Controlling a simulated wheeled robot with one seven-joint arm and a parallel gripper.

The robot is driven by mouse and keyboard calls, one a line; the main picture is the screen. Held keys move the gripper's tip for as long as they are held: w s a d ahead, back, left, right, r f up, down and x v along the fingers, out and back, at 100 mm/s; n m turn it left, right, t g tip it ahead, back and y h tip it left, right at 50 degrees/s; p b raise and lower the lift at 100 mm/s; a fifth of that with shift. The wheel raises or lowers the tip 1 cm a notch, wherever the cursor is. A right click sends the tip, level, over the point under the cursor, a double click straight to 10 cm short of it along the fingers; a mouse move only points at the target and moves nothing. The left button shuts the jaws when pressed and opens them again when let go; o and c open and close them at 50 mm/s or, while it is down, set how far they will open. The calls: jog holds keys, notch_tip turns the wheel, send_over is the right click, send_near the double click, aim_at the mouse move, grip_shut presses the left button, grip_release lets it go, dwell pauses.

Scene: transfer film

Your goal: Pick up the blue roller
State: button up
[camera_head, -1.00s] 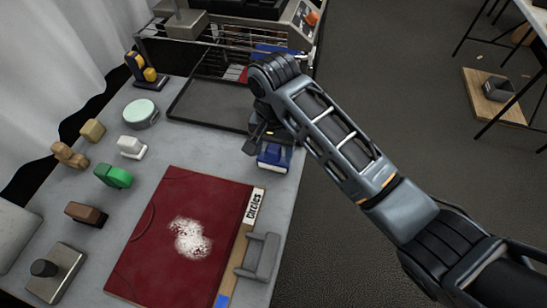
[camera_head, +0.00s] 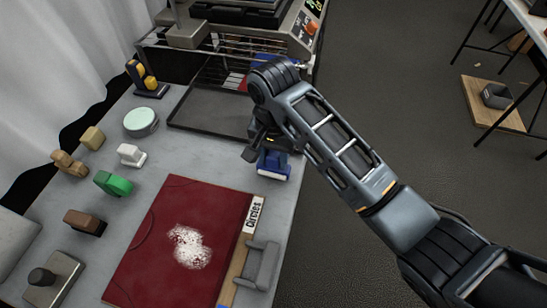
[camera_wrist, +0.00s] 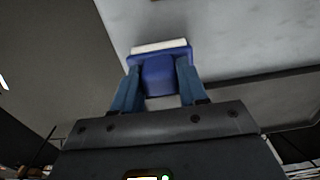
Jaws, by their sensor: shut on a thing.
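The blue roller (camera_head: 274,164) is a small blue block with a white strip along its lower edge. It is at the right edge of the grey table, above the label reading "Circles" in the head view. My gripper (camera_wrist: 159,70) is shut on it, one finger on each side. In the wrist view the blue roller (camera_wrist: 162,84) sits between the fingers, its white strip at the far side. I cannot tell whether it touches the table or is slightly raised. My arm partly hides its upper part in the head view.
A dark tray (camera_head: 205,108) lies behind, before a wire rack machine. A red board (camera_head: 150,235) with white powder and a grey holder (camera_head: 263,265) are in front. A green block (camera_head: 114,183), white block (camera_head: 131,155) and round tin (camera_head: 141,122) stand left.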

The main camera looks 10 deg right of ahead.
jog(key=r, duration=0.4)
jog(key=shift+w+d, duration=0.2)
jog(key=shift+w, duration=0.05)
jog(key=w+d+r+p, duration=0.1)
jog(key=w+d+r, duration=0.5)
jog(key=d, duration=0.3)
jog(key=shift+d+r, duration=0.15)
jog(key=shift+r, duration=0.1)
